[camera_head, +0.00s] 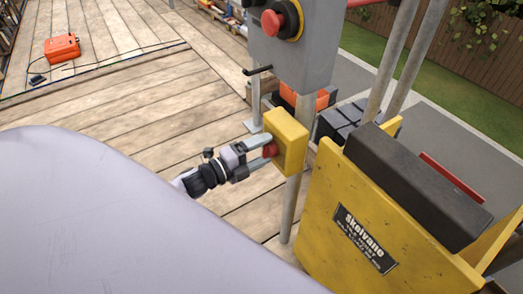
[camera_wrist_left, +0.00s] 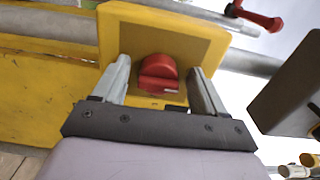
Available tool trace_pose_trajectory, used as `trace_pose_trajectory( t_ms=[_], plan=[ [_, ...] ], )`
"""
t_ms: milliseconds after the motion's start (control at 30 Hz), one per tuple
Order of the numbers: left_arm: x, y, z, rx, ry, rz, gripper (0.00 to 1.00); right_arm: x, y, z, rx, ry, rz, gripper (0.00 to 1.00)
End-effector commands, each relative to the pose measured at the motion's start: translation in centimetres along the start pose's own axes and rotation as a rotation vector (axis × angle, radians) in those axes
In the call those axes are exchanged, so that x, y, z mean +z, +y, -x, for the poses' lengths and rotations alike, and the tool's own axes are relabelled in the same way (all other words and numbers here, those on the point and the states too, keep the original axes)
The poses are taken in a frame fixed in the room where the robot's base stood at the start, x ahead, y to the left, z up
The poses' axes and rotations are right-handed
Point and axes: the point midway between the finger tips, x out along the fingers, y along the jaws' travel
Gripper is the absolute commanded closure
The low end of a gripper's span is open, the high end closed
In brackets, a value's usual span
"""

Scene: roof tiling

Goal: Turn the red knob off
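The red knob (camera_wrist_left: 158,74) sits on the front face of a yellow box (camera_wrist_left: 117,28). In the head view the red knob (camera_head: 270,150) shows on the yellow box (camera_head: 289,140), which is fixed to a grey post. My left gripper (camera_wrist_left: 163,72) is open, with one finger on each side of the knob and a visible gap to it on both sides. In the head view my left gripper (camera_head: 264,150) reaches the box from the left. My right gripper is in neither view.
Above the yellow box is a grey control box (camera_head: 315,50) with a red mushroom button (camera_head: 272,22). A yellow machine (camera_head: 345,215) with a black pad stands at the right. An orange case (camera_head: 62,48) lies on the wooden deck (camera_head: 130,105).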

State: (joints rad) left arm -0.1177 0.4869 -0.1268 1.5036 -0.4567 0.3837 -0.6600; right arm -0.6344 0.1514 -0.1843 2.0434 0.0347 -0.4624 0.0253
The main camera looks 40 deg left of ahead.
Motion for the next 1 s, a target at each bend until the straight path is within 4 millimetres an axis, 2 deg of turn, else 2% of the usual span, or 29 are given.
trace_pose_trajectory(
  t_ms=[233, 700, 1000],
  plan=[
    [-0.2, 0.1, 0.5, 0.002, 0.003, 0.002, 0.28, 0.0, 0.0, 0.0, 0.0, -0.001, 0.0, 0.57],
    [-0.1, 0.1, 6.2, 0.002, 0.001, 0.001, 0.28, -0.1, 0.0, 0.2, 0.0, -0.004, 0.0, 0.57],
    [0.0, 0.0, 7.2, 0.0, 0.001, 0.0, 0.28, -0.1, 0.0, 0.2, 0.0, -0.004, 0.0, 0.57]
  ],
)
